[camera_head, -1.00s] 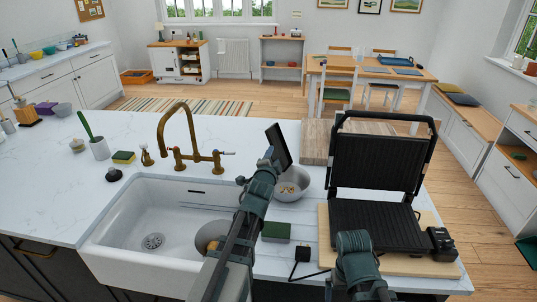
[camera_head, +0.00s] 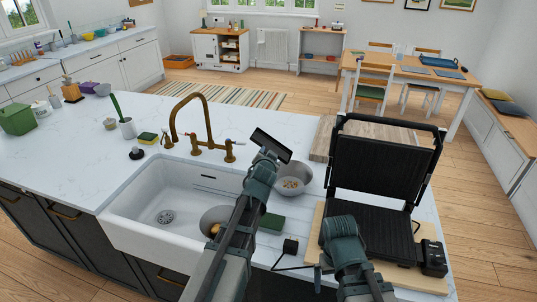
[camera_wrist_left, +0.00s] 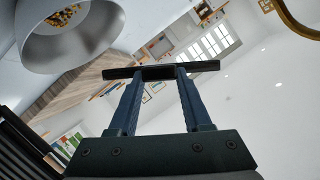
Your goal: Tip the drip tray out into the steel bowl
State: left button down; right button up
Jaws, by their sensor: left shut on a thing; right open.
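The drip tray (camera_head: 273,144) is a thin dark rectangle. My left gripper (camera_head: 266,160) is shut on it and holds it tilted above the counter, just left of and above the steel bowl in the head view. In the left wrist view the tray (camera_wrist_left: 160,71) shows edge-on across both fingertips (camera_wrist_left: 160,76). The steel bowl (camera_head: 303,182) stands between sink and grill, with yellow-brown bits inside; it also shows in the left wrist view (camera_wrist_left: 75,48). The tray's contents cannot be seen. My right gripper (camera_head: 341,229) is open, in front of the grill; its fingertips are unclear.
The open black contact grill (camera_head: 383,165) stands on a wooden board (camera_head: 405,275) at the right. The white sink (camera_head: 140,205) with a brass tap (camera_head: 206,118) is at the left. A green sponge (camera_head: 272,222) lies between them. A wooden board (camera_head: 322,140) lies behind the bowl.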

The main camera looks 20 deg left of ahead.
pick_arm(q)
jog(key=shift+a+f+n+h+b, duration=0.4)
jog(key=shift+f+n+h, duration=0.2)
jog(key=shift+n+h, duration=0.35)
jog(key=shift+a+f+n+h+b, duration=0.3)
jog(key=shift+f+n+h, duration=0.35)
jog(key=shift+n, duration=0.5)
